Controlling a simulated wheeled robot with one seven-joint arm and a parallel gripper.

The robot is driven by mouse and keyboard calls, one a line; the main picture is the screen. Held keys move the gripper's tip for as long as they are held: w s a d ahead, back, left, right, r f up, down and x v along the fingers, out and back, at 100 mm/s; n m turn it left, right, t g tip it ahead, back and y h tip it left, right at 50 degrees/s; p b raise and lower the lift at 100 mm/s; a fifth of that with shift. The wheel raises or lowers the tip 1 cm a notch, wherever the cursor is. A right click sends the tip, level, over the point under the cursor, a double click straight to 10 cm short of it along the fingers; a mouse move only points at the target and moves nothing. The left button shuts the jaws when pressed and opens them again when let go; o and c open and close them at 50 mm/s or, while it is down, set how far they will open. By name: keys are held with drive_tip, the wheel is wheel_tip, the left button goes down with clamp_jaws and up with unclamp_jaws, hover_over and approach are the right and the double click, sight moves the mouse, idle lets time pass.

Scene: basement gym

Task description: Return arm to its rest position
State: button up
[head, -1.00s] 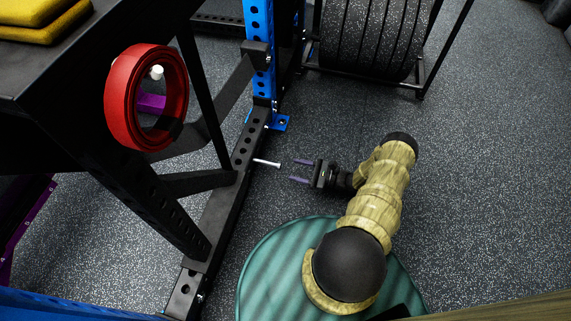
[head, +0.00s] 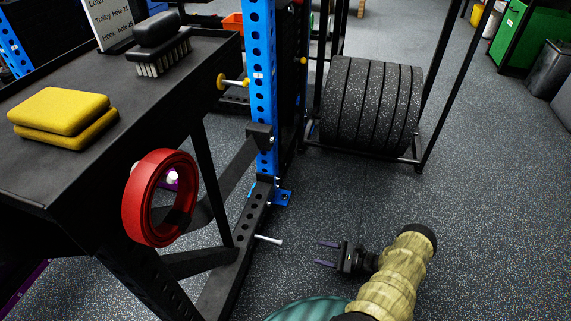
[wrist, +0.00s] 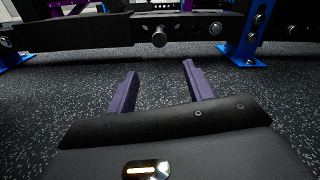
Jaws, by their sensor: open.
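My gripper (head: 327,254) is low over the floor at the lower middle of the head view, with its two purple fingers apart and nothing between them. It points left toward a white peg (head: 268,239) that sticks out of the rack's black base beam; there is a gap between the fingertips and the peg. In the wrist view, my gripper (wrist: 160,88) shows open and empty, with the peg's round end (wrist: 159,39) ahead and above the fingers. My arm reaches out low, and its lower part is cut off by the frame's bottom edge.
A black rack table (head: 60,170) holds yellow pads (head: 62,110) and a brush (head: 160,55). A red strap roll (head: 150,200) hangs from its side. A blue upright (head: 261,90) and a rack of black plates (head: 370,105) stand behind. The floor to the right is clear.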

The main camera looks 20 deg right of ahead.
drive_tip(key=w+a+r+n+g+h+p, duration=0.1)
drive_tip(key=a+r+n+g+h+p, duration=0.2)
drive_tip(key=r, duration=0.6)
drive_tip(key=a+r+n+g+h+p, duration=0.1)
drive_tip(key=a+r+n+g+p, duration=0.3)
drive_tip(key=r, duration=0.6)
drive_tip(key=w+a+r+n+g+h+p, duration=0.1)
drive_tip(key=r+n+g+h, duration=0.1)
drive_tip(key=r+n+g, duration=0.55)
drive_tip(key=s+a+r+n+t+h+p, duration=0.2)
drive_tip(key=s+a+r+n+h+p, duration=0.1)
drive_tip(key=r, duration=0.8)
drive_tip(key=s+a+r+n+t+h+p, duration=0.2)
drive_tip(key=s+a+r+n+h+p, duration=0.15)
drive_tip(key=r, duration=0.65)
drive_tip(key=s+a+r+n+t+h+p, duration=0.2)
drive_tip(key=s+a+r+t+p, duration=0.15)
drive_tip(key=r, duration=0.75)
wheel_tip(320, 180, up, 38)
drive_tip(key=g+p, duration=0.1)
drive_tip(key=p, duration=3.6)
drive_tip(key=shift+s+d+f, duration=0.15)
drive_tip(key=shift+d, duration=0.1)
